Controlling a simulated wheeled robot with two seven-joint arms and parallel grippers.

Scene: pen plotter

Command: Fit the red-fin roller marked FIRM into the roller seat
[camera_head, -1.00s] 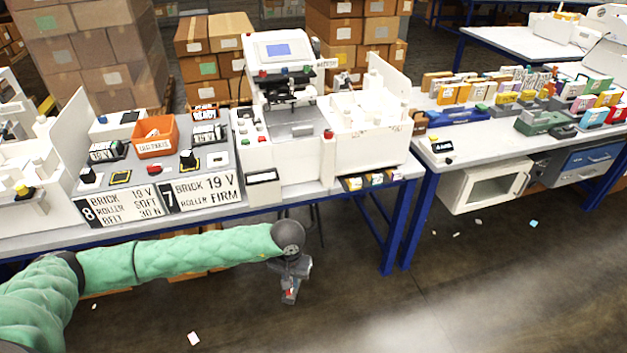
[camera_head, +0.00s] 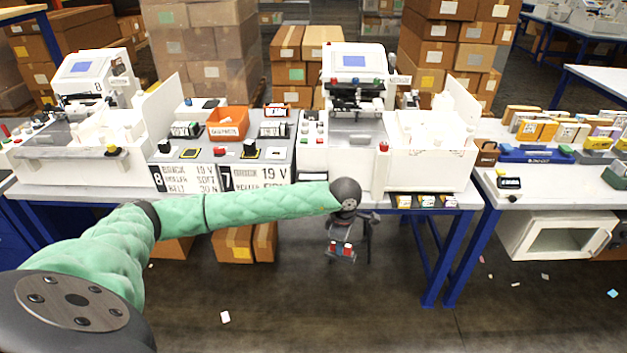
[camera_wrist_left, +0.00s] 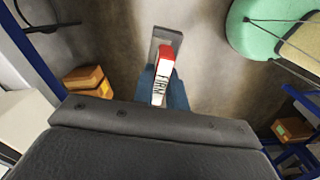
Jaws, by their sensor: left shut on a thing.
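My left gripper (camera_head: 341,256) hangs in front of the middle plotter's table, below the tabletop edge. It is shut on a small part with red on it. The left wrist view shows this part, the red-fin roller (camera_wrist_left: 161,84), between the fingers (camera_wrist_left: 160,92). It has a red end and a white face with dark lettering, too small to read surely. The middle plotter (camera_head: 358,120) stands behind and above the gripper. Its roller seat cannot be made out at this size. A sign (camera_head: 258,177) beside it, marked 7, is partly covered by my arm. My right gripper is out of view.
An orange bin (camera_head: 228,131) and several small dark parts stand on the grey table left of the plotter. Plotter 8 (camera_head: 95,85) stands farther left. A second table (camera_head: 535,190) at the right holds many small items. Floor in front is mostly open, with scraps.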

